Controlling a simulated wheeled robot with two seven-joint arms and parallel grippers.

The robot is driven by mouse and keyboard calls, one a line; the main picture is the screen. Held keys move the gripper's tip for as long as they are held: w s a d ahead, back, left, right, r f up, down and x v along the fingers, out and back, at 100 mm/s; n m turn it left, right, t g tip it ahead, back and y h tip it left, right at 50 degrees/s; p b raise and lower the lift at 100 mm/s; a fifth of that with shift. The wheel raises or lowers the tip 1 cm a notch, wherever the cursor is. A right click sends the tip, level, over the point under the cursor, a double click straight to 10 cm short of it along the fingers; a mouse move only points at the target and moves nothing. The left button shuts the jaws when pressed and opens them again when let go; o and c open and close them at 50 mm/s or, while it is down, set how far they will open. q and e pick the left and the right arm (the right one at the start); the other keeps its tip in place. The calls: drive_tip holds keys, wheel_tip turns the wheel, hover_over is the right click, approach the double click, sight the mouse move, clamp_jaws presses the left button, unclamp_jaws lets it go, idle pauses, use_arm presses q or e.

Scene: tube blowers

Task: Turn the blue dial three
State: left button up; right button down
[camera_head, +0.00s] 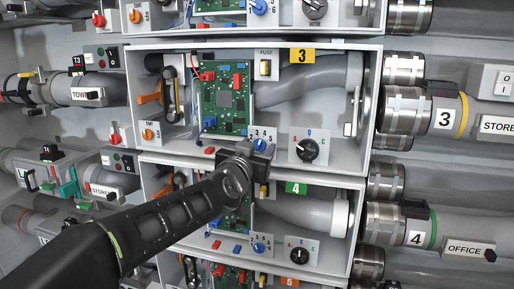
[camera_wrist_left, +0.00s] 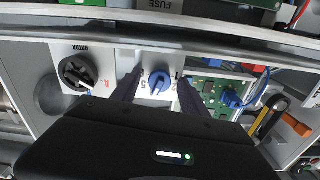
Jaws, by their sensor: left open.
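The blue dial (camera_head: 261,144) sits on a white numbered plate at the bottom of the box with the yellow 3 sign (camera_head: 301,55). My left gripper (camera_head: 255,155) reaches up from the lower left to just below and in front of this dial. In the left wrist view, which looks upside down, the blue dial (camera_wrist_left: 160,83) lies between the two dark fingertips (camera_wrist_left: 158,88). The fingers are open, one on each side, with a visible gap to the knob. My right gripper is not in view.
A black dial (camera_head: 307,150) is on the plate to the right. A green circuit board (camera_head: 225,98) with wires stands behind and to the left. The box below has a green 4 sign (camera_head: 296,188) and its own blue dial (camera_head: 260,248). A shelf edge runs close below my gripper.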

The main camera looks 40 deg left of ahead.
use_arm(q)
clamp_jaws()
idle(0.5)
